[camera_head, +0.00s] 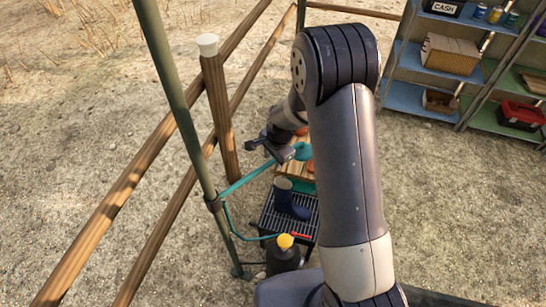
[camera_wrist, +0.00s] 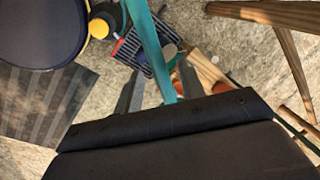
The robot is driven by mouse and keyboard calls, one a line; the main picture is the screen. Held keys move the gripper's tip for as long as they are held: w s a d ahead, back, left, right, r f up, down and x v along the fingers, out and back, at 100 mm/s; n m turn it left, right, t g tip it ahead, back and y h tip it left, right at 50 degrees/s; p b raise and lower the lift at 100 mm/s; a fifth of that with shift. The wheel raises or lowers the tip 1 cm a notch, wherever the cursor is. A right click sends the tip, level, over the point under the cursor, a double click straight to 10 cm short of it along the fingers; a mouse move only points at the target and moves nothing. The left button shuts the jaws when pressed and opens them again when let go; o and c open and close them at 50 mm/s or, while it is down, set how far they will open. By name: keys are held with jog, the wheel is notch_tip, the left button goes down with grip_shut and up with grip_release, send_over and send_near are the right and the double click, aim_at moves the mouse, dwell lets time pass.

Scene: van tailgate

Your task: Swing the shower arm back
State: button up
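The teal shower arm (camera_head: 247,178) reaches from a clamp on the green post (camera_head: 181,110) up and to the right, with its teal shower head (camera_head: 302,151) at the far end. My gripper (camera_head: 268,154) is over the arm near the head. In the wrist view the shower arm (camera_wrist: 148,38) runs between the two spread fingers of my gripper (camera_wrist: 160,75), with gaps on both sides. I cannot tell whether a finger touches it. Part of the shower arm is hidden by my palm.
Below are a dark grate (camera_head: 265,218) with a blue boot (camera_head: 290,199) and a dark bottle with a yellow cap (camera_head: 285,241). A teal hose hangs beside the post. A wooden fence (camera_head: 219,105) stands at left, shelves (camera_head: 405,97) at upper right. Open gravel lies between.

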jog(key=shift+f, duration=0.1)
jog(key=shift+c, duration=0.5)
grip_shut()
